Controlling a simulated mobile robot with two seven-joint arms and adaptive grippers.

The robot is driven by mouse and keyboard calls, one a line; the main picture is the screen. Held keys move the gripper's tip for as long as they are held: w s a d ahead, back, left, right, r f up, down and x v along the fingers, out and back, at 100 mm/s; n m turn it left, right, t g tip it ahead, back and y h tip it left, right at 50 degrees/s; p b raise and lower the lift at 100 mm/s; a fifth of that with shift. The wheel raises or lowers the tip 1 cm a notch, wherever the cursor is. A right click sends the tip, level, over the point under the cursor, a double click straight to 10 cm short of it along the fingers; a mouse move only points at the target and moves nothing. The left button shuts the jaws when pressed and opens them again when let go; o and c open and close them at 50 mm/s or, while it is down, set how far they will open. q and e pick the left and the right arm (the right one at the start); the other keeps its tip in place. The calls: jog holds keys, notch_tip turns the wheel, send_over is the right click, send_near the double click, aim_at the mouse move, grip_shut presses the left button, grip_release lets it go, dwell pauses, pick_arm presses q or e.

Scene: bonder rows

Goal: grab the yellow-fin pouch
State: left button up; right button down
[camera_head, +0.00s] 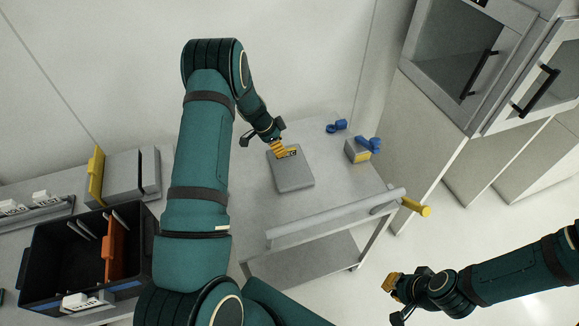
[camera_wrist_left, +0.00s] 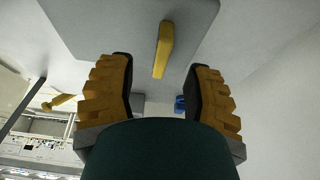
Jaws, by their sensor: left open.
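The yellow-fin pouch (camera_head: 293,178) is a flat grey slab lying on the cart top in the head view. Its yellow fin (camera_wrist_left: 163,48) stands up from the grey face of the pouch (camera_wrist_left: 110,22) in the left wrist view. My left gripper (camera_head: 280,147) is over the far end of the pouch and hides most of the fin in the head view. In the left wrist view the fingers of my left gripper (camera_wrist_left: 161,88) are spread apart, with the fin ahead between them and not touched. My right gripper (camera_head: 393,284) is at the lower right, away from the cart; its opening is unclear.
The cart (camera_head: 240,208) has a grey push bar (camera_head: 335,218) with a yellow end. A small grey-yellow block (camera_head: 357,152) with a blue part and a blue piece (camera_head: 337,127) lie right of the pouch. A dark bin (camera_head: 45,245) and another yellow-edged grey item (camera_head: 95,175) are left.

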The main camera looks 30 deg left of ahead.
aim_at(290, 164)
pick_arm(q)
jog(key=shift+w+x, duration=0.15)
jog(key=shift+x, duration=1.15)
jog(key=shift+w+x, duration=0.2)
jog(key=shift+x, duration=1.1)
jog(key=shift+d+r, duration=0.15)
grip_shut()
